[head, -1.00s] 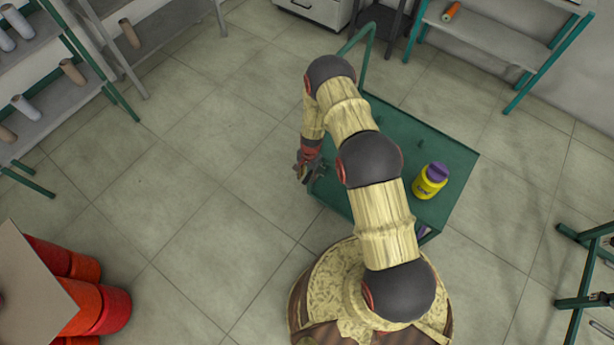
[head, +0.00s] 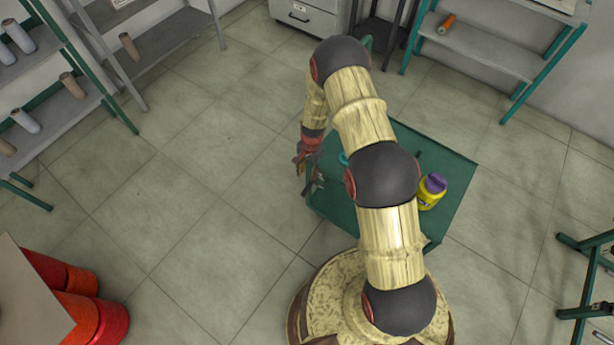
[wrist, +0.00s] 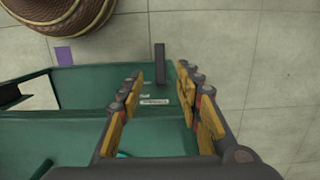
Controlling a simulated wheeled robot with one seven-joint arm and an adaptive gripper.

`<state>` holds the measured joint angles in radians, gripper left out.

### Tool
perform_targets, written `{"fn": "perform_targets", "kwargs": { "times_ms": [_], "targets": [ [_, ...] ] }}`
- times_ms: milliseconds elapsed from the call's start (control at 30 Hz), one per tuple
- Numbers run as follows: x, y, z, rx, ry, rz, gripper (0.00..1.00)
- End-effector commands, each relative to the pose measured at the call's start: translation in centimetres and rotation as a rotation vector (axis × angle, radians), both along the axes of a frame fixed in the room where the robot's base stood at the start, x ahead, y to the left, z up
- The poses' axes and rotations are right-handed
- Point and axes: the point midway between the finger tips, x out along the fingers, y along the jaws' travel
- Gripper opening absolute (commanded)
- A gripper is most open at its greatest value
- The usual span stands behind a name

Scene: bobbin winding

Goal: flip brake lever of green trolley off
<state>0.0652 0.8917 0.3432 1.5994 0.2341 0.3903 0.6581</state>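The green trolley (head: 447,165) stands in front of me, partly hidden behind my arm in the head view. Its green side panel (wrist: 90,88) fills much of the wrist view. A dark grey bar (wrist: 159,62), which looks like the brake lever, sticks out past the trolley's edge, near a small white label (wrist: 153,102). My gripper (wrist: 160,82) is open and empty, with the bar beyond and between its fingertips, apparently untouched. In the head view my gripper (head: 308,178) is at the trolley's left edge. The lever cannot be made out there.
A yellow bottle with a purple cap (head: 432,191) stands on the trolley. Red drums (head: 95,318) stand at lower left beside a table. Shelves with bobbins (head: 60,100) are at upper left, another shelf (head: 490,50) at upper right. The floor left of the trolley is clear.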

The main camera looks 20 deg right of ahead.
Motion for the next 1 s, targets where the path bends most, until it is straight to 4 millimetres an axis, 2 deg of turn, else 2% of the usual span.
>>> {"fn": "perform_targets", "kwargs": {
  "times_ms": [533,700,767,933,1000],
  "targets": [
    [0.0,0.0,0.0,0.0,0.0,0.002,0.35],
    [-0.4,0.1,0.1,0.008,0.01,0.057,0.35],
    [-1.3,0.2,0.1,0.018,0.033,0.102,0.35],
    [-6.4,0.6,0.2,0.052,0.136,0.228,0.35],
    [-8.0,0.7,2.1,0.07,0.166,0.298,0.35]
  ]
}}
